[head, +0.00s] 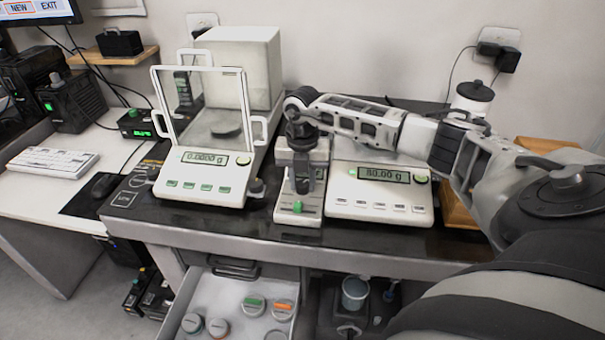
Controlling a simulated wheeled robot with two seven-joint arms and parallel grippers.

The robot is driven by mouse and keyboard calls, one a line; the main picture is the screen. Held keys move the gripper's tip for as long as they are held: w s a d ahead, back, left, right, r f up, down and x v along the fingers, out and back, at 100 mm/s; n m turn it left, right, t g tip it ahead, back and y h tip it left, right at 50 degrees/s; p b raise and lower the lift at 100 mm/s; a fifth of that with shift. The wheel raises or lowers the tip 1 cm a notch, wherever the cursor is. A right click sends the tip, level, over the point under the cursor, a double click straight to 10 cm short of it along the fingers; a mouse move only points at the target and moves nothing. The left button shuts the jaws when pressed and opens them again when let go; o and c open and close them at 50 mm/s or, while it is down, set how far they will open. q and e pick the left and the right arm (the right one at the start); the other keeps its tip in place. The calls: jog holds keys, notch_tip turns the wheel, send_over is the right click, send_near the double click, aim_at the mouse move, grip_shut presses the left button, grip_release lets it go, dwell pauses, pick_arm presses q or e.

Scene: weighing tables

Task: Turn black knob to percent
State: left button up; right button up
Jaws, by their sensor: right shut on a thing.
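My right gripper (301,180) points down onto a narrow white unit (298,219) between the two balances. It is shut on a dark part at the unit's middle, which appears to be the black knob. The fingers hide most of it, so its pointer setting cannot be read. A green button (298,207) shows on the unit's front. No percent mark is legible. My left gripper is not in view.
A balance with a glass draft shield (205,190) stands left, its display reading about zero. Another balance (380,203) reading 80.00 g stands right, under my right arm. An open drawer (235,296) with several small containers juts out below the dark table (130,208).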

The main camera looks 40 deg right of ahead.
aim_at(302, 183)
jog(key=shift+w, duration=0.1)
jog(key=o, duration=1)
jog(key=shift+c, duration=0.2)
notch_tip(302, 183, up, 16)
jog(key=b, duration=0.1)
